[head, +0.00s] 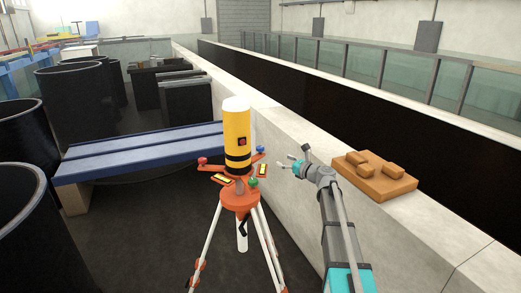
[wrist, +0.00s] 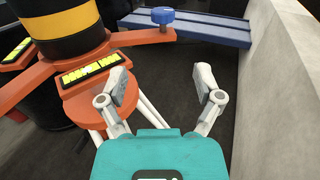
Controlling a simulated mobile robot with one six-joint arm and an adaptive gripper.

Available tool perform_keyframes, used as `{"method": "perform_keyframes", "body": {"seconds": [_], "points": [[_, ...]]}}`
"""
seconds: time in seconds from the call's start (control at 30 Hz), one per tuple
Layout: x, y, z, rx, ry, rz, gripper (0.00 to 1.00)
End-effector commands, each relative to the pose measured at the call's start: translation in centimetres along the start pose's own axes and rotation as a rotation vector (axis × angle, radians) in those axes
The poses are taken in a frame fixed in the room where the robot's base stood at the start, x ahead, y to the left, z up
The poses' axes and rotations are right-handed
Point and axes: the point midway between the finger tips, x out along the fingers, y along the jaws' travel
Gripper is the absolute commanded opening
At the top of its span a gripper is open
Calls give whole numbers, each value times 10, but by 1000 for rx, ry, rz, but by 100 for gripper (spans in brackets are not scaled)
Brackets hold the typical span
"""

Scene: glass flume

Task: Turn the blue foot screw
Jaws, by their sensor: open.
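The blue foot screw (head: 259,149) is on an orange arm of the levelling base (head: 240,190), at the back right of the yellow cylinder (head: 237,135) on the tripod. In the wrist view the blue foot screw (wrist: 162,16) is a small knob at the top centre, on the end of an orange arm. My gripper (head: 286,162) is to the right of the base, apart from the screw. In the wrist view my gripper (wrist: 163,82) has its fingers spread and nothing between them; the screw lies beyond the fingertips. A red screw (head: 202,160) and a green screw (head: 253,182) also show.
A yellow-marked level vial (wrist: 90,69) sits on the base near my left finger. A pale wall (head: 325,215) runs along the right, bearing an orange-brown block board (head: 358,176). A blue bench (head: 130,155) and black tanks (head: 75,100) stand left.

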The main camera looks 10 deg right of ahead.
Motion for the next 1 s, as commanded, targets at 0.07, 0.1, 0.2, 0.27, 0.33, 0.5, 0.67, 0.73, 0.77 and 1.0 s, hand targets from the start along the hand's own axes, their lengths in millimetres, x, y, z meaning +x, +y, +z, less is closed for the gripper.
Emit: {"method": "perform_keyframes", "body": {"seconds": [0.07,0.1,0.2,0.27,0.33,0.5,0.67,0.73,0.77,1.0], "points": [[0,-4,2,21,-10,-8,84],[0,-5,2,26,-12,-9,84],[0,-4,2,27,-12,-9,84],[0,-4,2,26,-12,-9,84],[0,-4,2,25,-12,-9,84],[2,-4,2,23,-11,-8,84],[10,-5,2,23,-11,-8,84],[17,-5,2,22,-11,-7,84],[20,-5,2,22,-11,-7,84],[53,-6,3,22,-11,-6,84]]}}
